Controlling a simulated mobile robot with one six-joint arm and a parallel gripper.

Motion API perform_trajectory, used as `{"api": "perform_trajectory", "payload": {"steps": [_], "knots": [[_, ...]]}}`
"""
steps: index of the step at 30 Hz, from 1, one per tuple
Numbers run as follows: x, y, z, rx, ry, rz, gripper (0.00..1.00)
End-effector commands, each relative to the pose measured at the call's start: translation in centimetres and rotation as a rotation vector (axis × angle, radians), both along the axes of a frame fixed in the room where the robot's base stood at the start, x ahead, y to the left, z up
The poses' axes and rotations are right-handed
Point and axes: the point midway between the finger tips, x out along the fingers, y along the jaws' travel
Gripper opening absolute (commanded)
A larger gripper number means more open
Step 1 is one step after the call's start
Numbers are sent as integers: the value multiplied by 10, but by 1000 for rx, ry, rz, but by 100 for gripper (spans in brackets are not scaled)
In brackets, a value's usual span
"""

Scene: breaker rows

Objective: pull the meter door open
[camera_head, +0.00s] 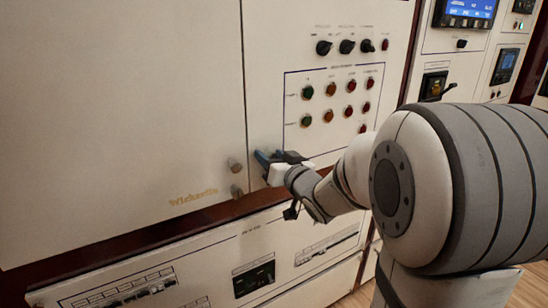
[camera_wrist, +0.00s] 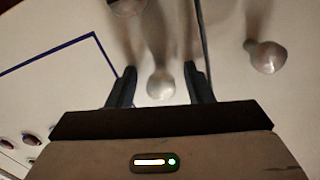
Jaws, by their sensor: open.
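Two white cabinet doors stand flush beside each other in the head view: a plain left door (camera_head: 120,100) and a right door (camera_head: 265,60) with lights and switches. I cannot read which is the meter door. Both look shut. My gripper (camera_head: 267,158) is at the right door's lower left edge, near the seam. In the wrist view my gripper (camera_wrist: 160,84) is open, with a round metal knob (camera_wrist: 160,86) between its fingertips; contact is unclear. That knob is on the blue-outlined door's side of the seam. The gripper hides it in the head view.
Two knobs, an upper one (camera_head: 235,164) and a lower one (camera_head: 236,191), are on the left door near the seam. A lower panel (camera_head: 205,262) with breaker rows is beneath. Black rotary switches (camera_head: 347,46) and coloured lights (camera_head: 330,90) are above and right of the gripper.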

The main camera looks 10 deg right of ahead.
Motion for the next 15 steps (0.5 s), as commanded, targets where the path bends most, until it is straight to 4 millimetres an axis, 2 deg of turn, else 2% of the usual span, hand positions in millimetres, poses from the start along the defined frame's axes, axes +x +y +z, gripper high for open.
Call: {"api": "perform_trajectory", "payload": {"steps": [3,15], "knots": [[0,0,0,0,0,0,45],[0,1,0,0,0,1,12]]}}
